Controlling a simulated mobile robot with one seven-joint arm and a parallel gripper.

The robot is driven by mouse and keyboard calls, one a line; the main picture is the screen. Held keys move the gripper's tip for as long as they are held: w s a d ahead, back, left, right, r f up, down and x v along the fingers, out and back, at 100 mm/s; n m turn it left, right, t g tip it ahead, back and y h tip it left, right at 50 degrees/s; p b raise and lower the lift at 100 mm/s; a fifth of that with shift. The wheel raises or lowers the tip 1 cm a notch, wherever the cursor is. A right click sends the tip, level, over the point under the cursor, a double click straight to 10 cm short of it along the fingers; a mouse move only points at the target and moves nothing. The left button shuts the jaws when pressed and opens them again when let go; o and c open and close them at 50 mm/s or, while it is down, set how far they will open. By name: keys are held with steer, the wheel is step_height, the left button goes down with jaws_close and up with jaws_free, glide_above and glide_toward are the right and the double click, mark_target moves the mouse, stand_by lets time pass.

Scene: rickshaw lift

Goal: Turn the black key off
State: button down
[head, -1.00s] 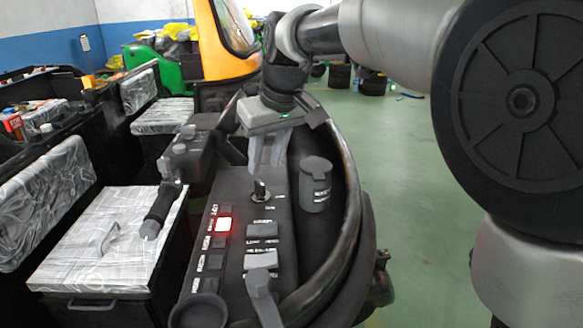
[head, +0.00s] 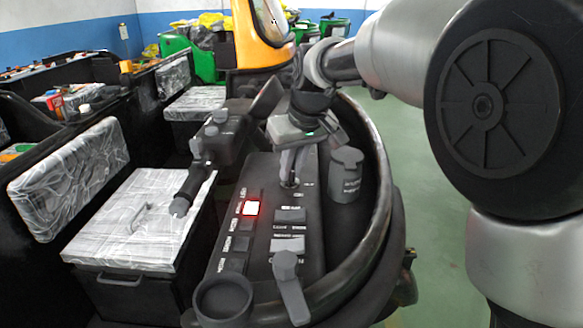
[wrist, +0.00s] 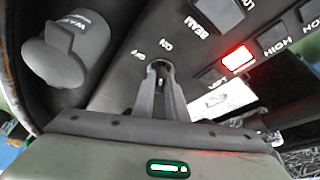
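The black key stands in the sloped dark control panel (head: 262,238), at the fingertips of my gripper. In the wrist view, the key (wrist: 159,70) shows between the fingertips, just below the ON label, with OFF to the left. My gripper (head: 290,181) points down at the panel, and it also shows in the wrist view (wrist: 160,78). Its two fingers are close together and appear shut on the key. The fingers hide most of the key, so its exact turn is hard to read.
A red-lit button (head: 250,208) glows left of the key among other buttons. A grey capped cylinder (head: 345,174) stands close on the right. A lever (head: 290,286) rises at the front. A curved black rim (head: 388,215) borders the panel; open green floor lies beyond.

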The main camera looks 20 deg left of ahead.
steer(key=shift+d, duration=0.1)
stand_by(0.3)
steer(key=shift+w+r+n+p, duration=0.1)
steer(key=shift+n+p, duration=0.45)
steer(key=shift+n, duration=0.25)
steer(key=n+p, duration=0.1)
steer(key=n+g+y+p, duration=0.1)
steer(key=n, duration=0.1)
steer(key=shift+w+d+r+g, duration=0.1)
steer(key=shift+g, duration=0.2)
steer(key=n+p, duration=0.1)
steer(key=n, duration=0.1)
steer(key=n+g+p, duration=0.1)
steer(key=n+p, duration=0.1)
steer(key=shift+w+n+g+y, duration=0.1)
steer(key=shift+n+g+y, duration=0.2)
steer(key=shift+n, duration=0.1)
steer(key=shift+n+g+p, duration=0.5)
steer(key=shift+n+p, duration=0.35)
steer(key=shift+n, duration=0.35)
steer(key=c, duration=1.8)
jaws_free()
steer(key=shift+o, duration=0.2)
